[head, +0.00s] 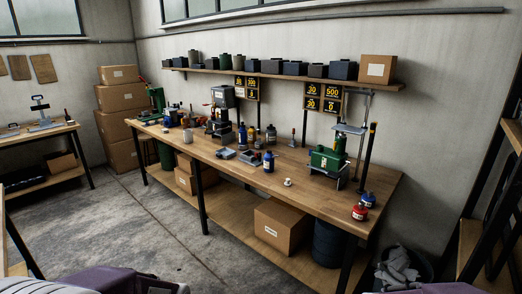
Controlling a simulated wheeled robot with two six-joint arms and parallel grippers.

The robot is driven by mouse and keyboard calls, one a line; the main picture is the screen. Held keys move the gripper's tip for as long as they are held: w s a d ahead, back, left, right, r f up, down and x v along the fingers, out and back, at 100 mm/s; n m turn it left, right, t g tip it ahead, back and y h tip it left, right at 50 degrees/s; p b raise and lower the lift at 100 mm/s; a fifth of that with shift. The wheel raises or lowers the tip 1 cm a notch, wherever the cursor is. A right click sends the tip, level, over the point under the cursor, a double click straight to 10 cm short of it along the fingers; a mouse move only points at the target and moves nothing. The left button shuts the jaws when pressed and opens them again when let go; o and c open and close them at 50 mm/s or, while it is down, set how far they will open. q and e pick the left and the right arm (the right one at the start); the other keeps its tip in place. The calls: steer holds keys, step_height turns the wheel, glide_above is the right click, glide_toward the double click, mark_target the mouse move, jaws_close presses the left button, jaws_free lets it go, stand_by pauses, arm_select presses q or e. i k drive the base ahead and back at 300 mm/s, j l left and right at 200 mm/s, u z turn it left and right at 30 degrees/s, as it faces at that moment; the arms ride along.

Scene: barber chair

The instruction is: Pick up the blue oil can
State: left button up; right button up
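Several blue containers stand on the long wooden workbench (310,193); at this size I cannot tell for sure which is the oil can. A small blue can (369,200) stands near the bench's right end, just behind a red can (360,212). A blue bottle-like can (268,162) with a pale label stands upright near the front edge at the middle. Other blue containers (242,134) stand farther back near the wall. Purple and dark parts of my own body show at the bottom edge. Neither gripper shows.
A green machine (326,160) stands on the bench left of the small cans. A small white object (287,182) lies near the front edge. A cardboard box (282,226) sits on the lower shelf. A dark bin with grey cloths (400,266) stands at the right. The floor (150,222) before the bench is clear.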

mark_target(269, 158)
steer(key=i+j+u, duration=0.2)
steer(key=i+u, duration=0.15)
steer(key=i, duration=0.35)
steer(key=i+u, duration=0.35)
steer(key=i, duration=0.35)
steer(key=i+j+z, duration=0.2)
steer(key=i+z, duration=0.2)
steer(key=i+j+z, duration=0.2)
steer(key=z, duration=0.25)
steer(key=i+j+z, duration=0.2)
steer(key=j+z, duration=0.2)
steer(key=j, duration=0.15)
steer(key=i+j+z, duration=0.2)
steer(key=j+z, duration=0.25)
steer(key=i+j+z, duration=0.15)
steer(key=j+z, duration=0.25)
steer(key=j, duration=0.25)
steer(key=j+z, duration=0.45)
steer(key=j, duration=0.15)
steer(key=i, duration=0.05)
